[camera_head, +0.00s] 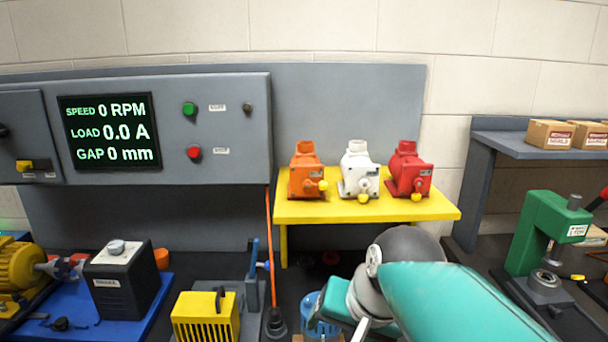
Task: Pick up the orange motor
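The orange motor (303,173) stands upright at the left end of a small yellow shelf (430,207). It has a yellow knob on its front right. A white motor (351,182) stands just to its right, and a red motor (407,170) stands beyond that. My arm, teal and grey, reaches in from the lower right, below the shelf and apart from the motors. The fingers of my gripper cannot be made out; the arm hides that area.
A grey control panel (230,120) with a display is on the wall at left. A yellow slotted box (205,318) and black box (120,276) stand on the bench. An orange cable (270,240) hangs left of the shelf. A green press (545,235) stands at right.

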